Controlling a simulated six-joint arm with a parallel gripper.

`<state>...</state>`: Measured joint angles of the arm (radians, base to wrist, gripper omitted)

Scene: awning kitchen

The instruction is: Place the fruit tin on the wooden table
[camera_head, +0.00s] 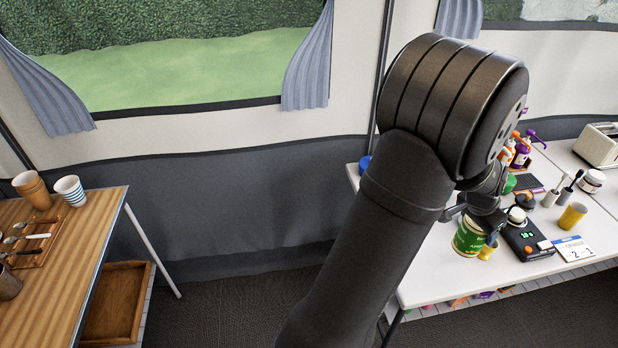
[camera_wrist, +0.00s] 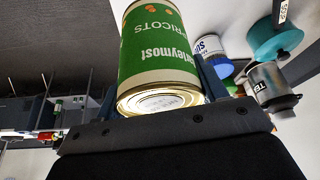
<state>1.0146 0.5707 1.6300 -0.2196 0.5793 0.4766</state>
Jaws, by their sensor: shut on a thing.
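The fruit tin (camera_head: 468,238) is green with a pale metal end, and its label reads "APRICOTS" in the wrist view (camera_wrist: 158,45). My gripper (camera_head: 478,212) is shut on the tin near the front left edge of the white table; from the head view I cannot tell whether the tin touches the tabletop. In the wrist view the tin stands between the fingers, which are partly hidden behind it. The wooden table (camera_head: 85,235) is at the far left of the head view, apart from the tin.
A wooden crate (camera_head: 118,300) sits below. The white table (camera_head: 420,285) carries a scale (camera_head: 527,240), a yellow cup (camera_head: 572,216), bottles and a toaster (camera_head: 598,146).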

